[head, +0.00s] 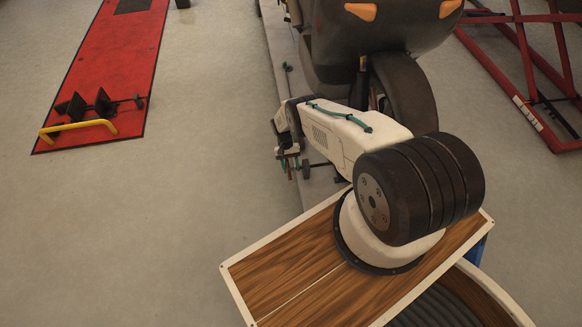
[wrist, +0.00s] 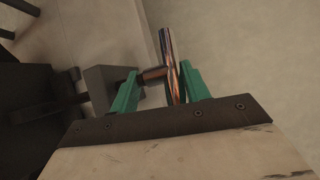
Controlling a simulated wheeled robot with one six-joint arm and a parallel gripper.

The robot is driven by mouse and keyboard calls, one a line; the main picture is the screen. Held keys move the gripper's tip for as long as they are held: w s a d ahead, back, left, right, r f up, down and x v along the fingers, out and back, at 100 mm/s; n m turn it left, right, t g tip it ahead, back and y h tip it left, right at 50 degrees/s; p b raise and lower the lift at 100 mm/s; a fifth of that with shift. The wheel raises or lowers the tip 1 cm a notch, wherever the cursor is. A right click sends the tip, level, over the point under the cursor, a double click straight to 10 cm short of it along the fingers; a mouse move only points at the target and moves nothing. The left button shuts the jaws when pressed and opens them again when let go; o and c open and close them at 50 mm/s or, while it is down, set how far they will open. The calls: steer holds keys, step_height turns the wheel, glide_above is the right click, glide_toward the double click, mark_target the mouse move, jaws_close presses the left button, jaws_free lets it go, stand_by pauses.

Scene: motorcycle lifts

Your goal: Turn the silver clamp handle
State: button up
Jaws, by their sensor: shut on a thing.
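The silver clamp handle (wrist: 168,55) is a shiny metal bar in the wrist view, standing nearly upright with a slight lean. A short shaft (wrist: 152,74) joins it to a grey block (wrist: 101,88) on its left. My gripper (wrist: 160,70) has its teal fingers on either side of the handle and shaft and is shut on the handle. The handle lies against the right finger. In the head view my gripper (head: 291,164) is low beside the lift under the motorcycle, and the handle cannot be made out there.
The motorcycle (head: 385,45) stands on a grey lift (head: 277,50) just beyond my arm. A red lift (head: 115,55) with a yellow bar (head: 78,130) lies at the left. A red frame (head: 510,70) stands at the right. The floor between the red lift and my arm is clear.

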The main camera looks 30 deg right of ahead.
steer(key=o, duration=0.9)
steer(key=shift+o, duration=0.2)
steer(key=shift+v, duration=3.9)
